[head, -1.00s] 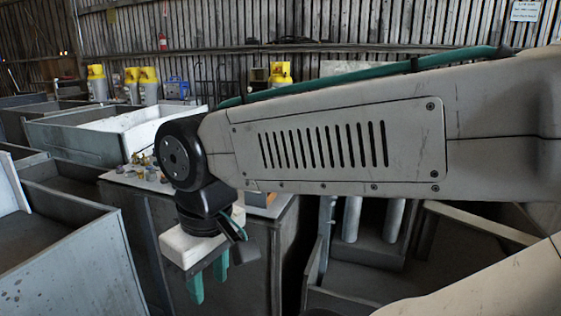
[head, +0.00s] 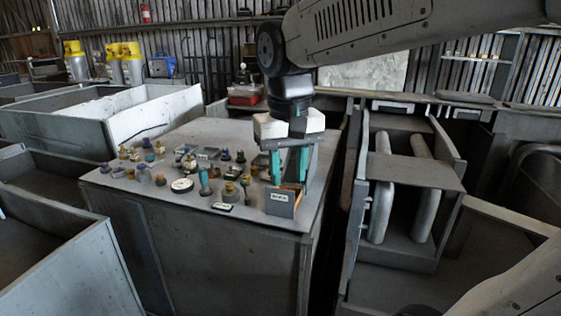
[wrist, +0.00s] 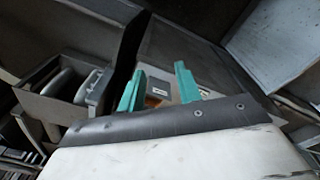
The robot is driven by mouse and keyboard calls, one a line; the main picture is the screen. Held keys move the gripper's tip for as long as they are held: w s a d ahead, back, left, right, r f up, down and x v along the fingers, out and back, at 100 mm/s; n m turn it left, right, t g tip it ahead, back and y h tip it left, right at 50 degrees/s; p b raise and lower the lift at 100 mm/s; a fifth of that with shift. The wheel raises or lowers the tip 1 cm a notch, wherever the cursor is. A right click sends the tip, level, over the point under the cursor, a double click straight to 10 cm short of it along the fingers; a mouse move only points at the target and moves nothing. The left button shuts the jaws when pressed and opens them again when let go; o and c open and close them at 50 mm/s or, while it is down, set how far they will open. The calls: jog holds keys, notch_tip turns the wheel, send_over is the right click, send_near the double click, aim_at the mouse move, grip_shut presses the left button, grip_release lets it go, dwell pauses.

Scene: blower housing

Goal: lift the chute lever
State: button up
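My gripper (head: 289,176) points down over the right part of a grey cabinet top (head: 175,217). Its two teal fingers are apart, with nothing visible between them in the head view. In the wrist view my gripper (wrist: 159,72) also shows its fingers spread. A small upright box with a white label (head: 280,203) stands below and just in front of the fingers; I cannot tell the exact gap. I cannot pick out the chute lever for certain in either view.
Several small knobs and fittings (head: 188,160) crowd the cabinet top left of my gripper. A grey open housing with two pale cylinders (head: 383,200) stands at the right. Open grey bins (head: 50,240) lie at the left. A red box (head: 243,100) sits behind.

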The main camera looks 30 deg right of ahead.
jog(key=w+d+r+m, duration=0.1)
jog(key=w+d+m, duration=0.3)
jog(key=w, duration=1)
jog(key=m+g, duration=0.2)
jog(key=m, duration=0.2)
send_near(288, 165)
jog(key=w+a+f, duration=0.2)
jog(key=w, duration=0.2)
jog(key=shift+h, duration=0.3)
jog(key=f, duration=0.4)
jog(key=s+f, duration=0.1)
jog(key=f, duration=0.1)
jog(key=shift+d+f, duration=0.2)
jog(key=shift+f, duration=0.1)
jog(key=shift+s+f, duration=0.1)
jog(key=shift+f, duration=0.4)
jog(key=shift+c, duration=0.3)
jog(key=shift+r, duration=0.1)
grip_shut()
